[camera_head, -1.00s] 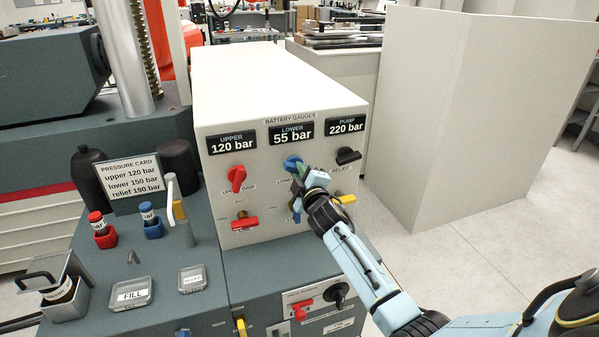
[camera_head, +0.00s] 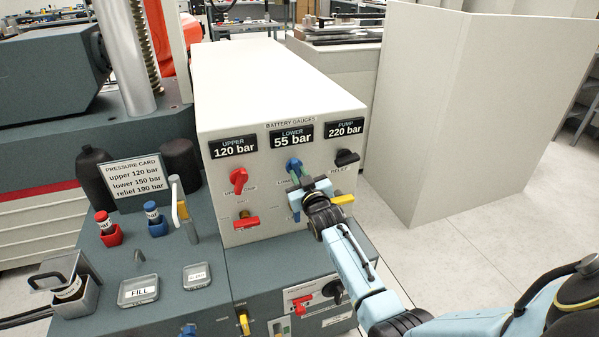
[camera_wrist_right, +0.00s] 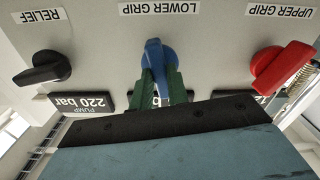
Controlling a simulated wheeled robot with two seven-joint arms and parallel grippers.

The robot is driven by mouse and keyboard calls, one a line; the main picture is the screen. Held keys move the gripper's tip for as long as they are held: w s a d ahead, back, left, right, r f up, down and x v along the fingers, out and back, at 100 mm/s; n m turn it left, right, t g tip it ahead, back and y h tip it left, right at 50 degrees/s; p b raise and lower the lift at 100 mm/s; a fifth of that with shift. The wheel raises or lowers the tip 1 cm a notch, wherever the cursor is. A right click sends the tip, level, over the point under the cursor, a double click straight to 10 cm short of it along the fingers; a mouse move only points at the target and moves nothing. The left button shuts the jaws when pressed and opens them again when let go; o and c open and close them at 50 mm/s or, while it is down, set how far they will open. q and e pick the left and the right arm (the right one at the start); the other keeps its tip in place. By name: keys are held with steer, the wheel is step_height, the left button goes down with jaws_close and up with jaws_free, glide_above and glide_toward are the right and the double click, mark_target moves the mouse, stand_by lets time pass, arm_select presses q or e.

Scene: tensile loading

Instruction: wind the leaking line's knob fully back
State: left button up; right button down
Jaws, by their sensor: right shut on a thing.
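The blue LOWER GRIP knob (camera_head: 292,164) sits on the front of the white gauge box, under the LOWER display (camera_head: 291,136) reading 55 bar. My right gripper (camera_head: 298,178) is shut on this knob. In the right wrist view the green fingers (camera_wrist_right: 161,88) close on both sides of the blue knob (camera_wrist_right: 155,55), which points roughly along them. The UPPER display (camera_head: 233,147) reads 120 bar and the PUMP display (camera_head: 344,130) reads 220 bar. The pressure card (camera_head: 136,182) lists upper 120, lower 150, relief 190 bar. My left gripper is out of view.
A red UPPER GRIP knob (camera_head: 238,180) and a black RELIEF knob (camera_head: 346,158) flank the held knob. Below are a red valve handle (camera_head: 246,222), a partly hidden blue one and a yellow handle (camera_head: 343,199). Bottles and trays stand on the left bench.

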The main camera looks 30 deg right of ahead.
steer(key=shift+m, duration=0.4)
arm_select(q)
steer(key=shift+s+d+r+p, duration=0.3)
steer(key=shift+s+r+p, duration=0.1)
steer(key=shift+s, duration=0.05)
arm_select(e)
steer(key=shift+m, duration=0.8)
steer(key=c, duration=1.4)
jaws_free()
steer(key=shift+o, duration=0.2)
